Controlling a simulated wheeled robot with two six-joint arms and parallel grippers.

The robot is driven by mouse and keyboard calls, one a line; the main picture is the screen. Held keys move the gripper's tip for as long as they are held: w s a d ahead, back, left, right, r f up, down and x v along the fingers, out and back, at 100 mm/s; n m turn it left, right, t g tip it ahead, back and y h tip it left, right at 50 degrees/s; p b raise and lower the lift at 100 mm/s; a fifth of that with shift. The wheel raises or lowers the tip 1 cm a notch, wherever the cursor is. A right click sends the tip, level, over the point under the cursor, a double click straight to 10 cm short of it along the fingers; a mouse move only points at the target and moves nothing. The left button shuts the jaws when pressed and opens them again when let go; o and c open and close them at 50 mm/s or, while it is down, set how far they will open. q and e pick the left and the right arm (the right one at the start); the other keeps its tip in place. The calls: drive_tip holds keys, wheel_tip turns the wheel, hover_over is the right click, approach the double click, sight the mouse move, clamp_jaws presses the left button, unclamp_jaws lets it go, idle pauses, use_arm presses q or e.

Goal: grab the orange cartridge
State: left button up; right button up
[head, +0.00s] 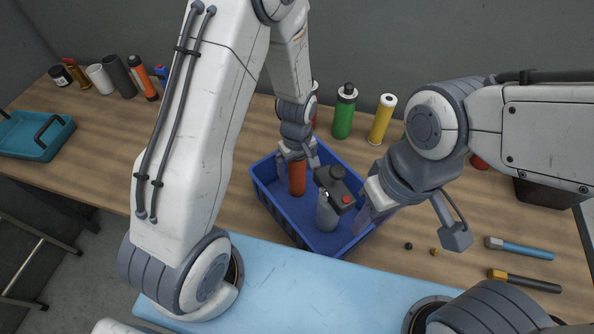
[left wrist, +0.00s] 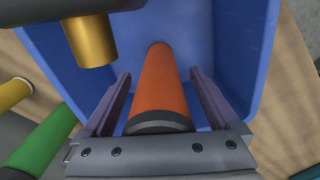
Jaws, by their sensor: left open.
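The orange cartridge (head: 297,180) stands roughly upright in the left part of the blue bin (head: 282,217). My left gripper (head: 297,160) is open at its upper end. In the left wrist view, the orange cartridge (left wrist: 162,85) lies between the two open fingers of my left gripper (left wrist: 160,90), with a visible gap on each side. Its dark end ring is close to the palm. My right gripper (head: 368,215) is at the right side of the bin; its jaw opening is not clear.
A grey bottle (head: 327,214) with a dark top stands in the bin, near a dark block with a red button (head: 347,199). Green (head: 344,115) and yellow (head: 382,118) cylinders stand behind the bin. A teal tray (head: 35,135) is at far left. Tools lie at right.

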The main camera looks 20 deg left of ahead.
use_arm(q)
clamp_jaws()
